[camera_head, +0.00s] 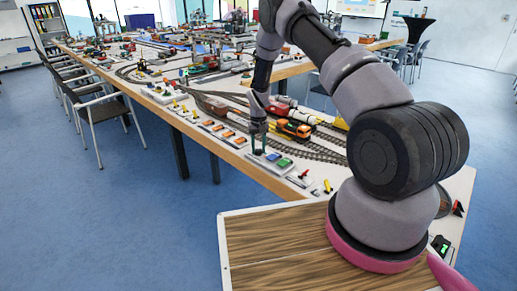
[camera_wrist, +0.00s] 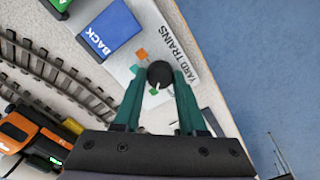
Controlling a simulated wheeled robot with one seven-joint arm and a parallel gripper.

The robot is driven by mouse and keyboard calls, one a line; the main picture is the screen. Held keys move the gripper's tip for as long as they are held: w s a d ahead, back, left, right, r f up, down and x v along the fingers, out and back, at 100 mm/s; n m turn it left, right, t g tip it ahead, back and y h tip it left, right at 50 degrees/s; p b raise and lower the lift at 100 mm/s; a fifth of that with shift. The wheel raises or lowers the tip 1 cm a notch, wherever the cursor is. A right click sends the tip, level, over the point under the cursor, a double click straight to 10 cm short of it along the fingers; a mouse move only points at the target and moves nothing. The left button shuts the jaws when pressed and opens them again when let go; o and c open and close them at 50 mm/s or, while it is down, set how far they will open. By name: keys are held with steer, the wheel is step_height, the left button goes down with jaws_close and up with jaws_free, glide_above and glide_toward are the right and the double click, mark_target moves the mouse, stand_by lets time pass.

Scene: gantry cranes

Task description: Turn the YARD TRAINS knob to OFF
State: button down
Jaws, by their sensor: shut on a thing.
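The YARD TRAINS knob (camera_wrist: 159,73) is round and black, with a short white mark at its lower edge in the wrist view. It sits on a pale panel (camera_wrist: 190,62) printed YARD TRAINS, with an orange and a green patch at its upper left. I cannot read any OFF label. My gripper (camera_wrist: 159,80), with teal fingers, is shut on the knob, one finger on each side. In the head view my gripper (camera_head: 258,140) reaches down to the table's front edge, and the knob is hard to make out there.
A blue BACK button (camera_wrist: 110,34) and a green button (camera_wrist: 59,4) are close by on the panel. Curved track (camera_wrist: 62,74) and an orange locomotive (camera_wrist: 30,138) lie to the left in the wrist view. Open floor (camera_head: 120,220) lies in front of the table.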

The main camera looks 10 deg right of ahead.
mark_target(259, 150)
steer(key=n, duration=0.3)
steer(key=shift+n, duration=2.3)
steer(key=shift+c, duration=2.3)
jaws_free()
steer(key=shift+r, duration=0.1)
step_height(259, 150, up, 11)
